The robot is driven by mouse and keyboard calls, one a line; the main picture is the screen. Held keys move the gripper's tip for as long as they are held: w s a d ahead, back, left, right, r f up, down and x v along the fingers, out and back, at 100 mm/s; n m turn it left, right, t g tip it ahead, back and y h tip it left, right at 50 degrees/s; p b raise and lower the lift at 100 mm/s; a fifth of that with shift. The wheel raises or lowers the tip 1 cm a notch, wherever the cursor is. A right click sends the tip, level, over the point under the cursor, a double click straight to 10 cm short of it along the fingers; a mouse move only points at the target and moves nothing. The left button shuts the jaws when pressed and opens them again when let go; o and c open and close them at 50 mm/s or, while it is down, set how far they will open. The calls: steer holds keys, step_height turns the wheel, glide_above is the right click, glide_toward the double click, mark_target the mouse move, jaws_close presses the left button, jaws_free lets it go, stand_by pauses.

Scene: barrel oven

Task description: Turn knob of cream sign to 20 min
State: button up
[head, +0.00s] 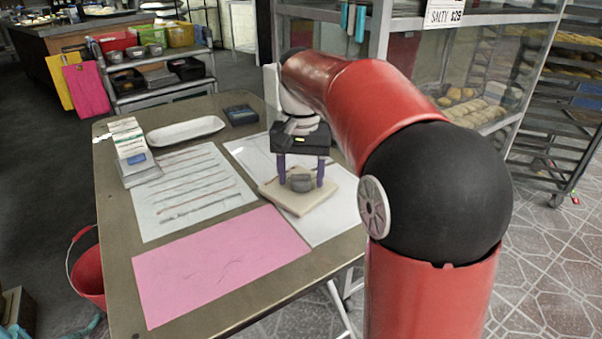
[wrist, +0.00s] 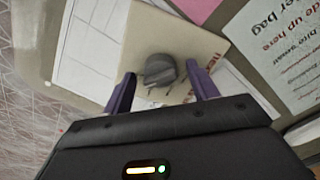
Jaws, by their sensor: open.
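The cream sign (head: 290,205) lies on the table, on a white sheet, and it also shows in the wrist view (wrist: 196,38). Its grey knob (head: 301,183) stands up from its face; in the wrist view the knob (wrist: 160,70) shows with small marks below it, too small to read. My gripper (head: 300,180) is open above the sign, its two purple fingers on either side of the knob. In the wrist view the gripper (wrist: 163,90) has a finger to the left and a finger to the right of the knob, with gaps showing. The pointer's setting cannot be read.
A pink sheet (head: 220,262) and a printed white sheet (head: 190,190) lie on the table (head: 120,250). A white tray (head: 185,131), a small scale-like stand (head: 138,168) and a dark box (head: 240,114) stand farther back. A glass display case (head: 470,80) is behind my arm.

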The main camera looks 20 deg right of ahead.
mark_target(301, 175)
step_height(301, 175, up, 8)
steer(key=shift+f, duration=0.2)
stand_by(0.3)
